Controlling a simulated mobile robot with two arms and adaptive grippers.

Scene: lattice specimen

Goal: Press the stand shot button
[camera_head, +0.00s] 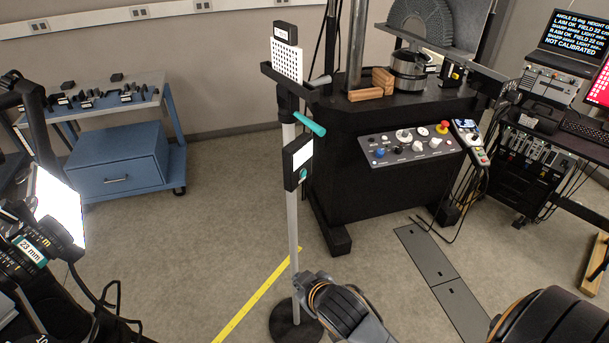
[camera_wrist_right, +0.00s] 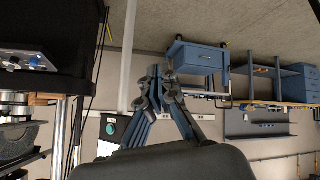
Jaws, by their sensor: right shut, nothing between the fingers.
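The stand (camera_head: 293,228) is a thin grey pole on a round black base. A black box (camera_head: 289,170) with a white panel is fixed partway up it, with a teal button (camera_head: 303,174) on its side. A dotted white plate (camera_head: 287,62) and a teal handle (camera_head: 309,124) are higher up. My right gripper (camera_head: 312,284) is low, near the pole and below the box. In the right wrist view it (camera_wrist_right: 165,84) is shut and empty. There the teal button (camera_wrist_right: 109,128) shows upside down, apart from the fingers, with the box partly hidden. My left gripper is not in view.
A black machine carries a control panel (camera_head: 408,147) with several knobs and a red button. A blue cabinet (camera_head: 117,161) and cart stand back left. A lens labelled 23 mm (camera_head: 33,249) and bright panel (camera_head: 60,213) are at the left edge. Floor left of the pole is clear.

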